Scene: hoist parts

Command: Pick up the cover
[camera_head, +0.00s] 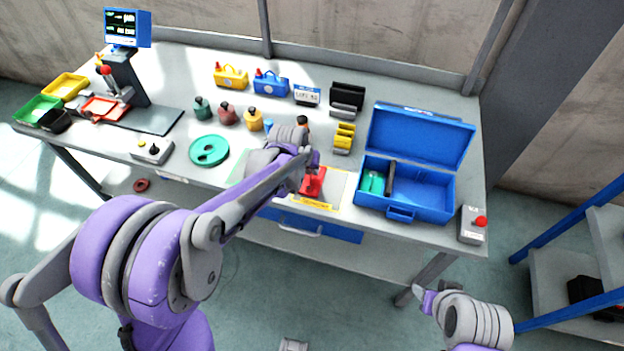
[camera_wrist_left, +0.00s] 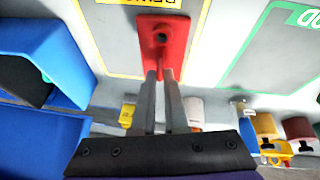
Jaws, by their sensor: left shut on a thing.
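The cover appears to be the red part (camera_head: 313,184), a small plate with a raised tab, at the yellow-framed area near the front of the bench. In the left wrist view the red part (camera_wrist_left: 163,30) shows a dark hole, and its tab is between my fingers. My left gripper (camera_head: 312,170) is shut on that tab; it also shows in the left wrist view (camera_wrist_left: 162,78). I cannot tell whether the part touches the bench. My right gripper (camera_head: 427,294) is off the bench at lower right, too small to read.
An open blue case (camera_head: 428,200) with green items stands right of the red part. A yellow holder (camera_head: 343,139) is behind it. A box with a red button (camera_head: 472,226) sits at the right corner.

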